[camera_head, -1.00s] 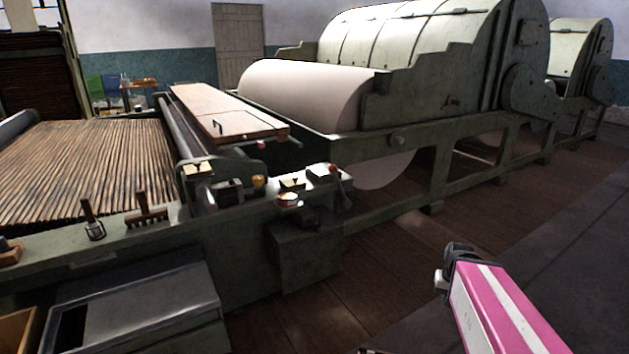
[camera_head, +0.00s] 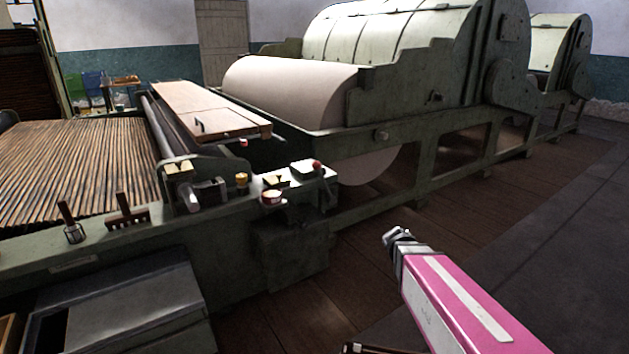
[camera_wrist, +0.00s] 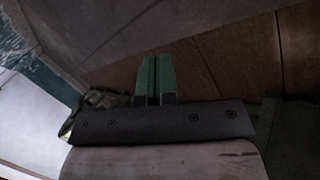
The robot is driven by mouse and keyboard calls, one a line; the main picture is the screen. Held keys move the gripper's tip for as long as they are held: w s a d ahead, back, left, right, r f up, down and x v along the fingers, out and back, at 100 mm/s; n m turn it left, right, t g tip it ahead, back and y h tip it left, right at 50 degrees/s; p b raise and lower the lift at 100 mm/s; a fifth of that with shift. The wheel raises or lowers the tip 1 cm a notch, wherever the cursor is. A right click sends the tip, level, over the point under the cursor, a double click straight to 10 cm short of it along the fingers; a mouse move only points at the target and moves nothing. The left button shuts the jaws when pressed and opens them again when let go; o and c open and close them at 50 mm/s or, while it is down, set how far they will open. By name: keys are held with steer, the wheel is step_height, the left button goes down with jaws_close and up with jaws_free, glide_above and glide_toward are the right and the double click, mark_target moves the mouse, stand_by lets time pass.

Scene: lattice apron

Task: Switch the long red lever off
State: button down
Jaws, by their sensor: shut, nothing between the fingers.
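Small controls sit along the front rail of the green machine (camera_head: 225,285) in the head view. At the rail's right end a round red knob (camera_head: 317,165) stands over a pale box; its stem is hard to make out. At the left an upright dark-red handle (camera_head: 66,213) rises from a metal base. I cannot tell for sure which of these is the long red lever. My gripper (camera_head: 393,237) is at the end of my pink arm, right of and below the red knob, apart from every control. In the wrist view its green fingers (camera_wrist: 155,78) are together and empty.
A dark brush-like piece (camera_head: 127,216) and a yellow knob (camera_head: 241,179) stand on the rail. A large pale roll (camera_head: 285,92) sits behind. A grey metal box (camera_head: 120,305) is in front at left. Bare floor (camera_head: 540,230) lies at right.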

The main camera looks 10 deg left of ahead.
steer(key=w+a+r+n+t+h, duration=0.2)
steer(key=w+a+n+t, duration=0.15)
steer(key=w+a, duration=0.4)
steer(key=w+a+r+n+t+h, duration=0.25)
steer(key=w+a+t, duration=0.2)
steer(key=a, duration=0.55)
steer(key=a+r+n+t+y, duration=0.2)
steer(key=a+n+t, duration=0.1)
steer(key=a, duration=0.6)
steer(key=s+a+r+n+t+y, duration=0.1)
steer(key=a+r+n+t+y, duration=0.1)
steer(key=a, duration=0.7)
steer(key=s+a+r+n+t+y, duration=0.1)
steer(key=a+r+n+t+y, duration=0.1)
steer(key=a+t, duration=0.4)
steer(key=a+n+y, duration=0.1)
steer(key=a+n, duration=0.1)
steer(key=a, duration=0.1)
steer(key=shift+a+n+t+y, duration=0.3)
steer(key=shift+a+y, duration=0.05)
steer(key=shift+a, duration=0.05)
